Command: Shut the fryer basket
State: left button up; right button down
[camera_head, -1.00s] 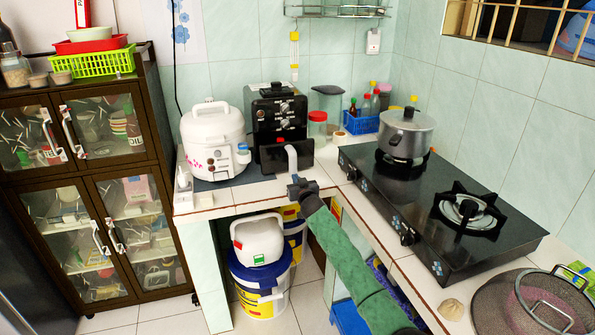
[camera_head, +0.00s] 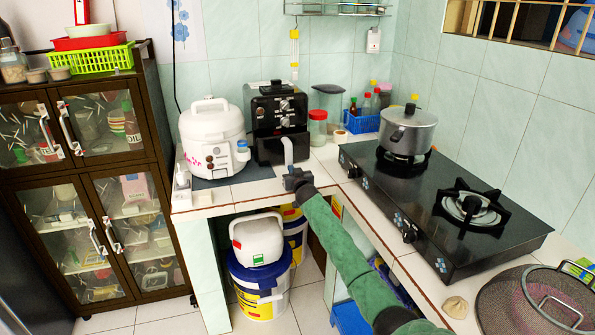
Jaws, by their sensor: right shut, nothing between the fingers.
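The black fryer (camera_head: 280,108) stands at the back of the tiled counter, beside the white rice cooker. Its basket (camera_head: 270,150) sits in the lower front, looking about flush with the body. The basket's pale upright handle (camera_head: 288,151) sticks out in front. My right gripper (camera_head: 290,172) is shut and empty, just in front of and below the handle. I cannot tell whether its tips touch the handle. My left gripper is out of view.
The white rice cooker (camera_head: 212,140) is left of the fryer. A red-lidded jar (camera_head: 318,128) stands close on its right. The black gas stove (camera_head: 440,205) with a pot (camera_head: 407,130) fills the right counter.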

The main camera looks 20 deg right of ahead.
jog(key=shift+w, duration=0.2)
jog(key=shift+r, duration=0.2)
jog(key=shift+s+f+p, duration=0.1)
jog(key=shift+s+p, duration=0.25)
jog(key=shift+p, duration=0.1)
jog(key=shift+s+p, duration=0.45)
jog(key=shift+s, duration=0.25)
jog(key=shift+s+d+p, duration=0.15)
jog(key=shift+s+p, duration=1.85)
jog(key=shift+s, duration=1.35)
jog(key=shift+f, duration=0.1)
